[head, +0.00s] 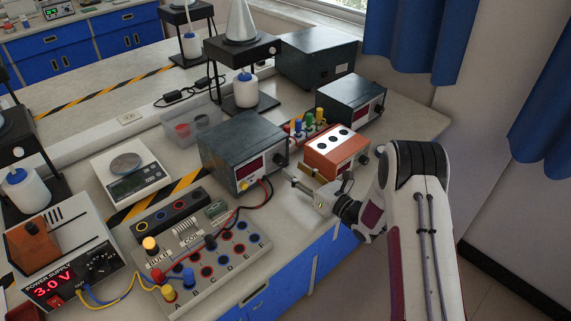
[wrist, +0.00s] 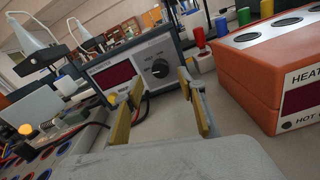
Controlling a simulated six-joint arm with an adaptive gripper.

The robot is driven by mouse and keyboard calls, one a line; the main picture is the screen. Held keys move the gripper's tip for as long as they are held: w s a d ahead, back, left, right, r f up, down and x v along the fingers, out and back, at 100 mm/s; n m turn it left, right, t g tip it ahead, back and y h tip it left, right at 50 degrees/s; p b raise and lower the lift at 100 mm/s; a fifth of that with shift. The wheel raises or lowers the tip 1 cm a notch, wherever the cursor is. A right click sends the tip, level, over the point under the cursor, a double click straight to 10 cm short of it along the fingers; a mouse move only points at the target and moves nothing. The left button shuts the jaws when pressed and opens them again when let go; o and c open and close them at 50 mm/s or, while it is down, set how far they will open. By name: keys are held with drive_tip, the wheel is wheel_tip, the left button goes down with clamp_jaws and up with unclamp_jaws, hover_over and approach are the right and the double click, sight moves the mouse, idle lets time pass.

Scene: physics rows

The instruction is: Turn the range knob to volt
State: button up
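The knob also shows small in the head view (head: 281,160). My gripper (wrist: 161,80) is open, with yellow-lined fingers apart and nothing between them. It points at the meter's front, and the knob appears framed between the fingertips, apparently apart from them. The head view shows my gripper (head: 291,179) just in front of the meter.
An orange heater box (wrist: 262,70) stands close on the right. Colored posts (head: 308,122) stand behind it. Red and black leads (head: 262,190) run from the meter to the terminal board (head: 210,262) at the left front. A power supply (head: 60,260) is farther left.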

sight(283, 162)
drive_tip(key=shift+x, duration=2.65)
drive_tip(key=c, duration=1.1)
